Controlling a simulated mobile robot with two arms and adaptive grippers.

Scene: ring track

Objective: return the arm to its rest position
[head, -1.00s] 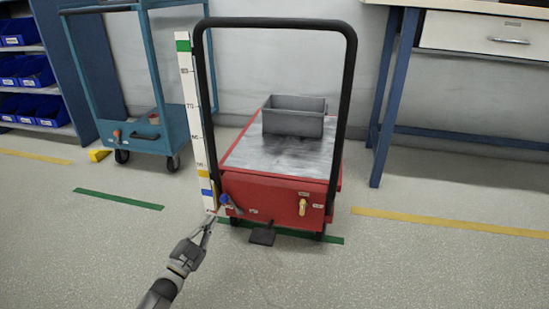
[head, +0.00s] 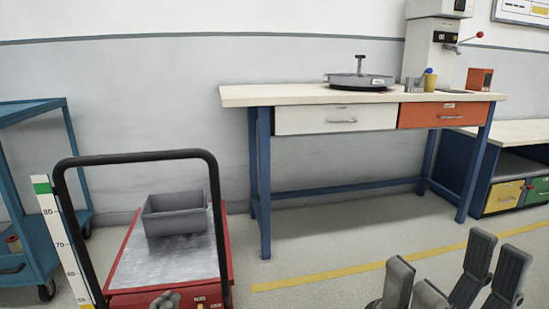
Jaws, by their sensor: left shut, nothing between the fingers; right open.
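My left gripper (head: 165,300) shows only as a small grey tip at the bottom edge, in front of the red cart. It is shut with nothing visible in it; the rest of its arm is below the frame. My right gripper (head: 450,272) is at the bottom right, its dark grey fingers spread apart and empty, pointing up over the floor.
The red lift cart (head: 135,278) with a black handle carries a grey bin (head: 176,222). A height scale (head: 62,240) and blue trolley (head: 35,190) stand left. A workbench (head: 345,96) is behind. Floor (head: 320,240) between cart and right gripper is clear.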

